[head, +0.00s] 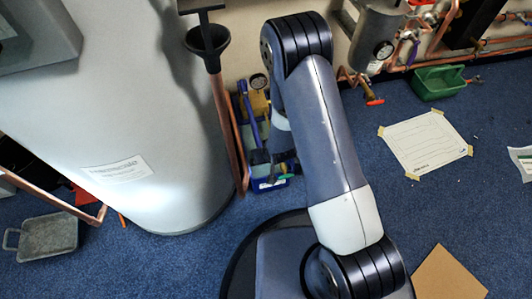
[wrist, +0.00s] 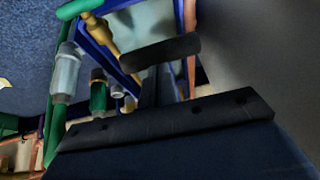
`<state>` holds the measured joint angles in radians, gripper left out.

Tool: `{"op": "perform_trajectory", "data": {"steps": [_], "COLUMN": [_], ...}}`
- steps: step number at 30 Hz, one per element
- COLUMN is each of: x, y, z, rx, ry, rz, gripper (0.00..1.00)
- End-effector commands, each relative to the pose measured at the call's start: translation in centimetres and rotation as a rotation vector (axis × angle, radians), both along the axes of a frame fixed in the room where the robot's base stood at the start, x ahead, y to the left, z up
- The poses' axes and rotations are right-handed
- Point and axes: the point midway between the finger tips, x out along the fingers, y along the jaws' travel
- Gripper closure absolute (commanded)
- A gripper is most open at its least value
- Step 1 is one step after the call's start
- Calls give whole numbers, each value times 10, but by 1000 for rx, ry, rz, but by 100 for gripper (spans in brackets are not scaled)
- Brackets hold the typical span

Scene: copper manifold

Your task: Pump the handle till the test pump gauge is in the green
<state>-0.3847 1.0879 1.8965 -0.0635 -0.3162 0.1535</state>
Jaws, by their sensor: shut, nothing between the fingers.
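The test pump (head: 270,184) is a blue box on the carpet beside the tall grey cylinder, with a brass-coloured part. The blue handle (head: 250,110) slopes down toward my gripper (head: 260,157), which is partly hidden by my arm. In the wrist view, my gripper's dark fingers (wrist: 160,52) are together and empty, over the pump.
The grey cylinder (head: 120,110) and a copper pipe (head: 224,125) stand close on the left. A taped paper sheet (head: 425,143) lies on open blue carpet.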

Motion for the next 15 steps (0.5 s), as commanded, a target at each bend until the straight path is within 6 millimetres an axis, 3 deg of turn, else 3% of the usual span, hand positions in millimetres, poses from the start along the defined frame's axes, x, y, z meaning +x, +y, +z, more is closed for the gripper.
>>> {"op": "perform_trajectory", "data": {"steps": [3,15], "x": [-2,-5], "y": [-1,-2], "z": [-17,-35], "rx": [-3,-6], "ry": [6,15], "rz": [0,-1], "gripper": [100,100]}}
